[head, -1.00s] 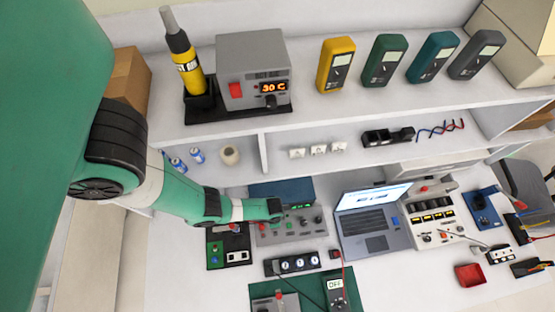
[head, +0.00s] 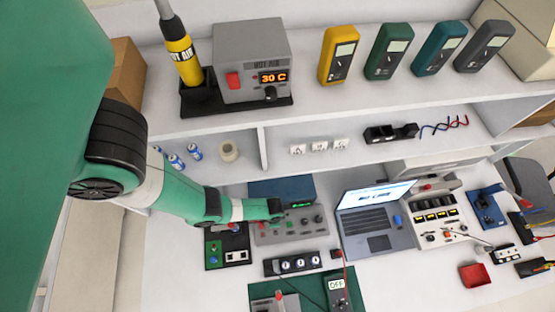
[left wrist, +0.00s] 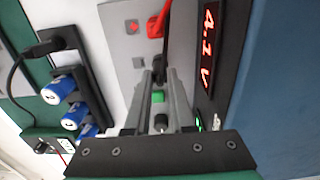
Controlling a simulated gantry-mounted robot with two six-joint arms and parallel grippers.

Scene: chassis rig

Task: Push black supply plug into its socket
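My left gripper (left wrist: 161,72) points at the grey front panel of the supply unit (left wrist: 120,38). Its fingertips are close together around or just in front of a slim black plug or lead (left wrist: 165,42). I cannot tell whether they grip it. A red plug (left wrist: 155,22) stands right beside the black one. A green button (left wrist: 158,97) and a black knob (left wrist: 160,121) show between the fingers. The black socket is not clearly visible. My right gripper is out of view.
A shelf overhangs behind.

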